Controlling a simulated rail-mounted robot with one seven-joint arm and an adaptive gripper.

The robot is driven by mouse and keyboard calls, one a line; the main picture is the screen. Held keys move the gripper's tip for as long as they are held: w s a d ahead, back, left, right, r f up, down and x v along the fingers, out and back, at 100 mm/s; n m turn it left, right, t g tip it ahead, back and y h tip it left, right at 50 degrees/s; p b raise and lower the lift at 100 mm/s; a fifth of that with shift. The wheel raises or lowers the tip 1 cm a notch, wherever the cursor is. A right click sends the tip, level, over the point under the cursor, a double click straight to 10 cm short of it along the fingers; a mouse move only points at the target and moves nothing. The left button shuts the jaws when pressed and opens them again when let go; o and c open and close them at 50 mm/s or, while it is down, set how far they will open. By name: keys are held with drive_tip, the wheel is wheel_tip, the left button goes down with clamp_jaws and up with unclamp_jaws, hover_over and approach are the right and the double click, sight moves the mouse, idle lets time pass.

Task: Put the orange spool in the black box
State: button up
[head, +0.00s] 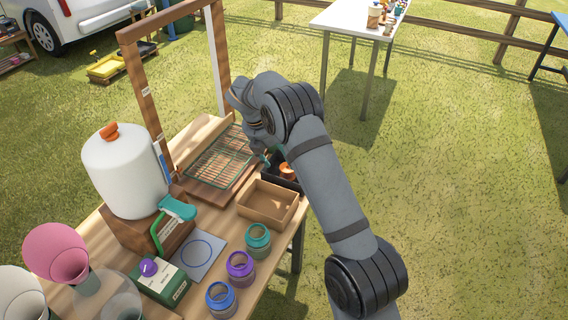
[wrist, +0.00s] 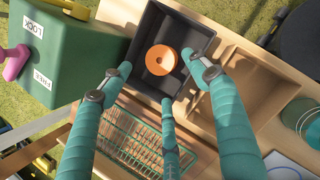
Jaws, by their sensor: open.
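The orange spool (wrist: 153,60) lies inside the black box (wrist: 150,22), on its dark floor and apart from my fingers. My gripper (wrist: 155,68) is open over the box, its teal fingers spread around the spool with nothing between them. In the head view the black box (head: 292,184) stands at the table's right edge, mostly hidden by my arm. A bit of the orange spool (head: 284,167) shows in it, and my gripper (head: 268,158) is just above, partly hidden.
An empty tan wooden tray (head: 268,203) stands right beside the black box. A green wire rack (head: 220,160) lies behind it on the table. Several jars (head: 240,268) stand at the front. A green box (wrist: 75,50) shows in the wrist view.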

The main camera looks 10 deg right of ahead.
drive_tip(key=v, duration=0.6)
drive_tip(key=shift+r, duration=0.1)
